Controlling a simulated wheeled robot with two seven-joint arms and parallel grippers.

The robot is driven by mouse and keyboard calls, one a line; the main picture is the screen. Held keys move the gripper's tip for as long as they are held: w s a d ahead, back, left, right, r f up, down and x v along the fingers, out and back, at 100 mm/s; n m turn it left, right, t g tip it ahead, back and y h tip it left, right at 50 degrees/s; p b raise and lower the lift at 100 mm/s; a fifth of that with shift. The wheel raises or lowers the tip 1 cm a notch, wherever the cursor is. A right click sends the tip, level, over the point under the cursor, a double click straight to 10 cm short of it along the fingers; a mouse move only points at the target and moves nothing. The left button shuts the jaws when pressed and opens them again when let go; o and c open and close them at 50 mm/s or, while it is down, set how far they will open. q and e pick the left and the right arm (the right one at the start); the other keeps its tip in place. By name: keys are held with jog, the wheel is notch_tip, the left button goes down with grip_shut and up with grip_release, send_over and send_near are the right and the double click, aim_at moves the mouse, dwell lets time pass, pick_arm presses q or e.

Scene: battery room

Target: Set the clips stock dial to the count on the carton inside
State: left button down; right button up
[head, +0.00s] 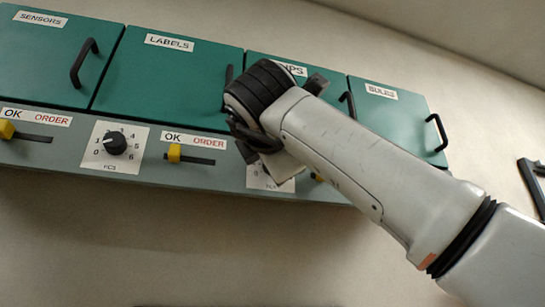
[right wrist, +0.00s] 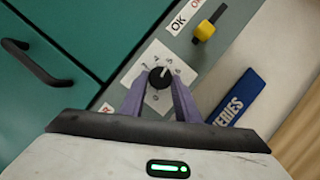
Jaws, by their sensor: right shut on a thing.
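The clips door (head: 318,80) is a shut green door in the head view, its label partly covered by my right arm so that only "IPS" shows. The dial plate (head: 261,180) below it is mostly hidden by my wrist. In the right wrist view the black dial knob (right wrist: 160,77) sits on its white plate (right wrist: 150,56), its white mark toward the upper right; the numbers are too small to read. My right gripper (right wrist: 161,84) has its purple fingers on either side of the knob, shut on it. No carton shows. My left gripper is out of view.
Shut doors marked SENSORS (head: 45,55), LABELS (head: 165,75) and BULBS (head: 395,115) have protruding black handles. Another dial (head: 115,144) and yellow sliders (head: 174,153) sit on the grey strip. A blue sign (right wrist: 240,98) reading "ERIES" is right of the gripper.

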jog(key=shift+a+f, duration=0.1)
dwell(0.3)
jog(key=o, duration=1)
jog(key=shift+o, duration=0.2)
pick_arm(q)
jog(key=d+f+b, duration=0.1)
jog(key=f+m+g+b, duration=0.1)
jog(key=b, duration=0.1)
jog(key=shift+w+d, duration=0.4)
pick_arm(e)
jog(key=v, duration=1)
jog(key=shift+s, duration=0.15)
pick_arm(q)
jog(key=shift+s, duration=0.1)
